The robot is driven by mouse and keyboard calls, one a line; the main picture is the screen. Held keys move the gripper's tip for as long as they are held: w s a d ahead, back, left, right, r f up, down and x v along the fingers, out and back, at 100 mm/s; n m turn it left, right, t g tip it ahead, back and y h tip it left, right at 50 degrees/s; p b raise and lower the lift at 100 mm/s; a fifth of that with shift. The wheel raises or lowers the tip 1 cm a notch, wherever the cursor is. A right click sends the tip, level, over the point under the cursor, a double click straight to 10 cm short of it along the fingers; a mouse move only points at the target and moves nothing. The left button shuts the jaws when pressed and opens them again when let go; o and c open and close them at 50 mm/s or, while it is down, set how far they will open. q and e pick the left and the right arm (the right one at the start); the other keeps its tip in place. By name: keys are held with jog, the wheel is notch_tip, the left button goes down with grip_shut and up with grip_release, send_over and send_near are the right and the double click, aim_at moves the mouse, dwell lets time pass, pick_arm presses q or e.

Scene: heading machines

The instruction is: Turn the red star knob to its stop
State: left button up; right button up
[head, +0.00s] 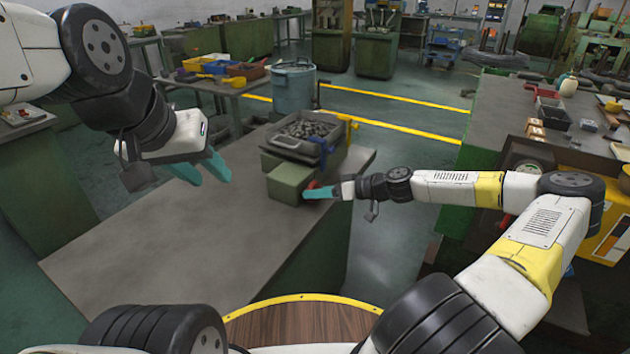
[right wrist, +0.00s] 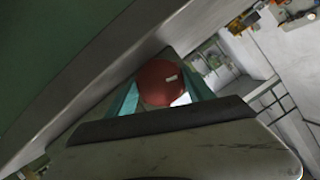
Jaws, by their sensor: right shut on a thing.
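The red star knob (right wrist: 160,83) sits between the teal fingers of my right gripper (right wrist: 165,95) in the right wrist view, with a small pale mark on its face. In the head view a bit of the red knob (head: 313,185) shows at the right side of a green box (head: 288,180), mostly hidden by my right gripper (head: 320,193). The right gripper is shut on the knob. My left gripper (head: 203,170) hangs over the left part of the grey bench, its teal fingers apart, with nothing between them.
A grey tray of dark metal parts (head: 305,130) stands behind the green box, with a blue-grey bin (head: 293,88) beyond. The grey bench top (head: 190,245) is clear at front left. Another bench (head: 490,110) with bins stands at right.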

dwell(0.4)
jog(key=o, duration=1.4)
jog(key=shift+c, duration=0.2)
jog(key=v, duration=0.8)
